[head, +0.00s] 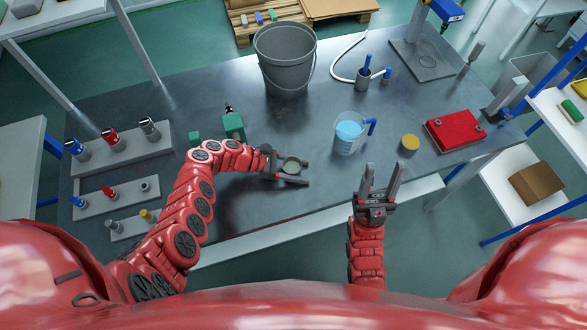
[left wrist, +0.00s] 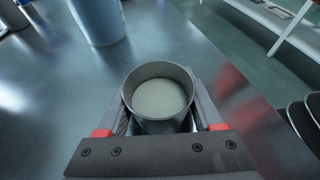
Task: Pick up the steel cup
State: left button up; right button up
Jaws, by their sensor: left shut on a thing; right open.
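The steel cup (head: 292,166) is a small round grey cup near the front middle of the table in the head view. It also shows in the left wrist view (left wrist: 160,97), upright with its open top facing the camera and nothing visible inside. My left gripper (head: 291,169) is shut on the cup, one finger on each side of it. I cannot tell whether the cup's base touches the table. My right gripper (head: 382,180) is open and empty, to the right of the cup near the table's front edge.
A clear jug of blue liquid (head: 348,133) and a yellow-topped round thing (head: 409,143) stand right of the cup. A grey bucket (head: 285,60) is behind. A green block (head: 233,126) and tool racks (head: 124,153) are left. A red box (head: 455,130) is far right.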

pick_arm(q)
jog(key=shift+r, duration=0.15)
jog(key=shift+r+p, duration=0.5)
jog(key=shift+r, duration=0.7)
jog(key=shift+r+b, duration=0.3)
jog(key=shift+r, duration=3.1)
jog(key=shift+d+r, duration=0.1)
